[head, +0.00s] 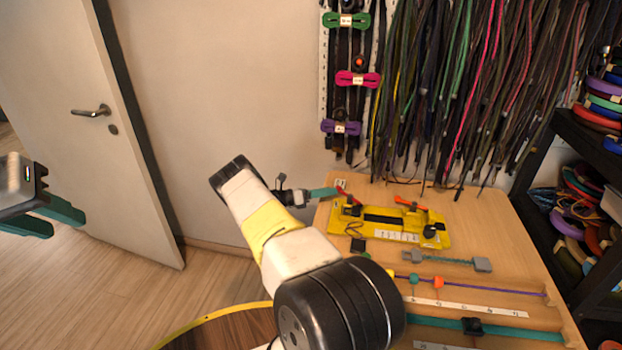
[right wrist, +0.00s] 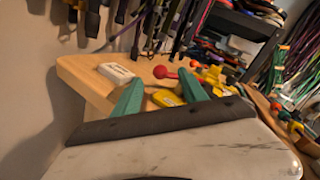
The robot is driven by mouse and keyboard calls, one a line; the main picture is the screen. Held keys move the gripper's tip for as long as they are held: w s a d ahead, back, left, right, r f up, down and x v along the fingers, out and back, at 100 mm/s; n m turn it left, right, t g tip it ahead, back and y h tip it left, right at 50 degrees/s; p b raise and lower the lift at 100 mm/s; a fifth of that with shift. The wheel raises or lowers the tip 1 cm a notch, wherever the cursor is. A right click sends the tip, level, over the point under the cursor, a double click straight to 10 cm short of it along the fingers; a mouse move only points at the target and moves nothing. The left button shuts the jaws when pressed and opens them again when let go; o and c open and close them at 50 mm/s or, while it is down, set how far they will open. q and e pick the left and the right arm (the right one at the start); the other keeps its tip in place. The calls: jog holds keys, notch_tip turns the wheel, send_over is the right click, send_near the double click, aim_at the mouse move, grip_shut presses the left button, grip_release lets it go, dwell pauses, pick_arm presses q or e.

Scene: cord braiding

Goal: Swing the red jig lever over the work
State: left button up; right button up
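The yellow jig (head: 393,238) sits at the back left of the wooden work table. A red lever (head: 347,195) stands at its left end, and an orange-red piece (head: 408,203) lies along its back. In the right wrist view a red ball-ended lever (right wrist: 161,72) shows beyond and between my right fingertips, with part of the yellow jig (right wrist: 166,98). My right gripper (head: 328,192) is beside the lever's left end; its green fingers are apart and nothing shows held. Contact cannot be told. My left gripper (head: 55,220) is open and empty at the far left, away from the table.
A grey-ended braided cord (head: 448,260), a purple cord with an orange clip (head: 438,282) and a teal strap (head: 500,330) lie in front of the jig. Cords hang (head: 470,90) behind it. A black shelf (head: 575,130) stands right. A white block (right wrist: 117,72) sits near the table corner.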

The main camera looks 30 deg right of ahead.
jog(key=shift+v, duration=1.05)
jog(key=shift+r, duration=0.15)
jog(key=c, duration=0.5)
jog(key=r+y, duration=0.1)
jog(key=r+m+y, duration=0.1)
jog(key=r, duration=0.1)
jog(key=r+y, duration=0.2)
jog(key=shift+w+a+m+t, duration=0.15)
jog(key=shift+a+m+t, duration=0.2)
jog(key=shift+m+t, duration=0.05)
grip_shut()
jog(key=s+a+r+m+t+y, duration=0.2)
jog(key=a+r+t+y, duration=0.1)
jog(key=a+r+y, duration=0.35)
jog(key=shift+h, duration=0.45)
jog(key=x, duration=1)
jog(key=shift+w+a+f, duration=0.15)
jog(key=shift+a+f, duration=0.05)
jog(key=shift+f, duration=0.2)
jog(key=d, duration=0.2)
jog(key=shift+d+f, duration=0.2)
jog(key=shift+d, duration=0.05)
jog(key=shift+d+f, duration=0.1)
jog(key=shift+d, duration=0.6)
